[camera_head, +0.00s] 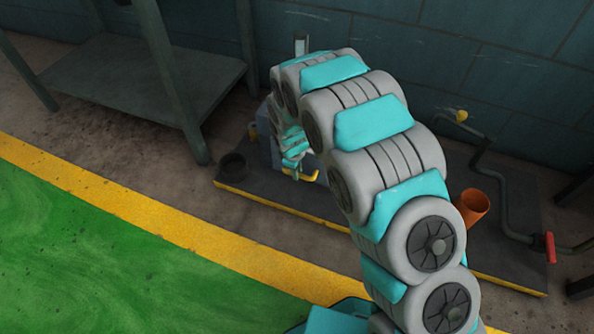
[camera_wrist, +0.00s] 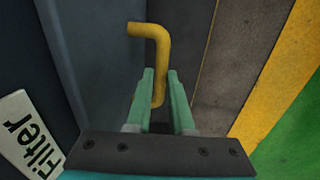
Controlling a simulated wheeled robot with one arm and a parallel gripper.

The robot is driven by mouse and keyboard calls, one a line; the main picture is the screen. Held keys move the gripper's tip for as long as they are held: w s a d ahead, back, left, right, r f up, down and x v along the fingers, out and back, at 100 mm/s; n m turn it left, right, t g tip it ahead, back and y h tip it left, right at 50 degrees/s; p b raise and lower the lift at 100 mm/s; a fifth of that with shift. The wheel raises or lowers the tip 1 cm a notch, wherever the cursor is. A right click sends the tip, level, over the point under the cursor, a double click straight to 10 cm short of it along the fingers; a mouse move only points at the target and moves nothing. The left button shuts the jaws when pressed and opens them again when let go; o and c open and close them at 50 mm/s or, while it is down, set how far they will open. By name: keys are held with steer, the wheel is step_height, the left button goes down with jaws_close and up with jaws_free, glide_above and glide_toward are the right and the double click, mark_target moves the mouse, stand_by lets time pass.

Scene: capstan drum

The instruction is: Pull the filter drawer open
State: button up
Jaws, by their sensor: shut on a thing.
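The yellow bent handle (camera_wrist: 162,50) stands between the two green fingers of my gripper (camera_wrist: 161,85) in the wrist view. The fingers are shut on its straight part, and its bent end shows beyond them. A white label reading "Filter" (camera_wrist: 32,138) is at the lower left of that view, beside a dark blue-grey panel (camera_wrist: 60,50). In the head view the grey-blue housing (camera_head: 267,140) is partly hidden behind my arm. A bit of yellow handle (camera_head: 309,177) shows by my gripper (camera_head: 296,170). I cannot tell how far the drawer is out.
The housing stands on a dark platform with a yellow edge (camera_head: 262,203). A dark round cup (camera_head: 233,166) is at its left, and an orange cup (camera_head: 474,207) and a bent pipe with a red grip (camera_head: 550,247) are at the right. A metal table (camera_head: 140,80) stands at upper left. Green floor (camera_head: 90,250) is clear.

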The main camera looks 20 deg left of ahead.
jaws_close()
stand_by(0.7)
